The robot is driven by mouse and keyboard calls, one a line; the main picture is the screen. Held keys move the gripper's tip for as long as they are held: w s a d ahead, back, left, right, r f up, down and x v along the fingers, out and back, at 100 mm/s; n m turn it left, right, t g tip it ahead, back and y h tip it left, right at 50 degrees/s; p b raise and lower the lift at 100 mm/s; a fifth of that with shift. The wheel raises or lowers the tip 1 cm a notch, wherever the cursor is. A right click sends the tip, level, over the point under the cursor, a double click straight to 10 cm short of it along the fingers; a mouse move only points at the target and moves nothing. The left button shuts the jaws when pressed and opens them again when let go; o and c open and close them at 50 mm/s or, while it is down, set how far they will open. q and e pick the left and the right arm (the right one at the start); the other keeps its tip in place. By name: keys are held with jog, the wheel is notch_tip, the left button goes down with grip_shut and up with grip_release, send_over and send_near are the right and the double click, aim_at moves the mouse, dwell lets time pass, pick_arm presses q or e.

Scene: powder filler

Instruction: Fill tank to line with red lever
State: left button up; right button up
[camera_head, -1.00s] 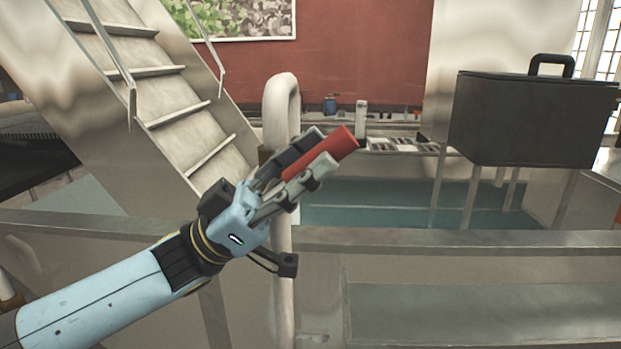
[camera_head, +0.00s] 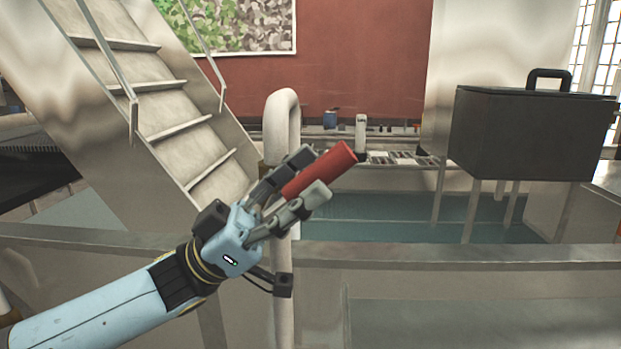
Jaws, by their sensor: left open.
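The red lever (camera_head: 322,168) is a short red cylinder pointing up and to the right. It lies between the two fingers of my left gripper (camera_head: 308,176), which is open around it. The dark finger is on its upper left side and the light grey finger on its lower right side, with a visible gap to the grey finger. The lever's lower end is hidden by the gripper. A tank with teal liquid (camera_head: 398,212) lies behind the metal rail. No fill line can be made out. My right gripper is not in view.
A white bent pipe (camera_head: 283,118) rises right behind my left gripper. A metal rail (camera_head: 430,250) crosses in front of the tank. A dark box with a handle (camera_head: 530,128) stands on legs at the right. Metal stairs (camera_head: 160,98) are at the left.

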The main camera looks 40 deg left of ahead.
pick_arm(q)
jog(key=v, duration=1.1)
jog(key=shift+f, duration=0.1)
dwell(6.8)
